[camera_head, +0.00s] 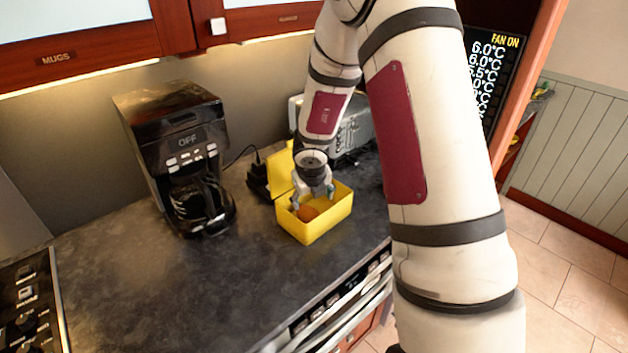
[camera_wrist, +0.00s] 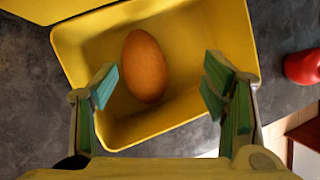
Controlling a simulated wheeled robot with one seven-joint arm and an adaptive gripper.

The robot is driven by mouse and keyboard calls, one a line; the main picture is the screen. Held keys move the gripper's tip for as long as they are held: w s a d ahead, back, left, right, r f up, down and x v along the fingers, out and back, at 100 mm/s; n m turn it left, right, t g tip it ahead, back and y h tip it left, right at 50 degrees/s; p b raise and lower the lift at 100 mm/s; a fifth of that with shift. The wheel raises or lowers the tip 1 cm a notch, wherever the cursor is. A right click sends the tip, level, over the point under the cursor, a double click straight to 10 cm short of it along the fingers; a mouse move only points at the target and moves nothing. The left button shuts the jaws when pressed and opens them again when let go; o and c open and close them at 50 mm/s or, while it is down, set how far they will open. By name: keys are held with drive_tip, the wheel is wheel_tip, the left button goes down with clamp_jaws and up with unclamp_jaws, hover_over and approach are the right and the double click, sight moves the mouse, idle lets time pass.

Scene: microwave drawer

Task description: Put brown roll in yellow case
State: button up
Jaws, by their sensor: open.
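The yellow case (camera_head: 318,229) stands on the dark countertop with its lid (camera_head: 279,172) open at the back left. The case also shows in the wrist view (camera_wrist: 178,129). The brown roll (camera_wrist: 144,66) lies inside the case on its floor, left of the middle; in the head view a small part of it (camera_head: 308,212) shows. My gripper (camera_head: 312,198) is over the case and points down into it. In the wrist view my gripper (camera_wrist: 163,90) is open, with its green-padded fingers apart. The roll shows between and beyond the fingers, and none of them seems to hold it.
A black coffee maker (camera_head: 180,150) stands left of the case. A metallic toaster (camera_head: 357,128) stands behind my arm. A red object (camera_wrist: 303,67) lies right of the case in the wrist view. The countertop (camera_head: 150,300) in front left is clear.

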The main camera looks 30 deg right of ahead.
drive_tip(key=s+a+r+n+t+p, duration=0.1)
drive_tip(key=a+r+n+t, duration=0.2)
drive_tip(key=r, duration=0.8)
drive_tip(key=a+r+n+t+p, duration=0.1)
drive_tip(key=a+r+n, duration=0.3)
drive_tip(key=r, duration=0.7)
drive_tip(key=s+a+r+n+t+y, duration=0.2)
drive_tip(key=s+a+r+n+y, duration=0.25)
drive_tip(key=a+r+n, duration=0.6)
drive_tip(key=s+a+n+g, duration=0.2)
drive_tip(key=s+a+n, duration=0.1)
drive_tip(key=s+n, duration=0.85)
drive_tip(key=s+d+f+n+g+h, duration=0.1)
drive_tip(key=s+d+n, duration=0.2)
drive_tip(key=s, duration=0.4)
drive_tip(key=s+d+n+g+h, duration=0.1)
drive_tip(key=s+d+n, duration=0.2)
drive_tip(key=s, duration=0.5)
drive_tip(key=shift+d+f+n+g, duration=0.3)
drive_tip(key=shift+f+n+g, duration=0.1)
drive_tip(key=shift+n, duration=0.5)
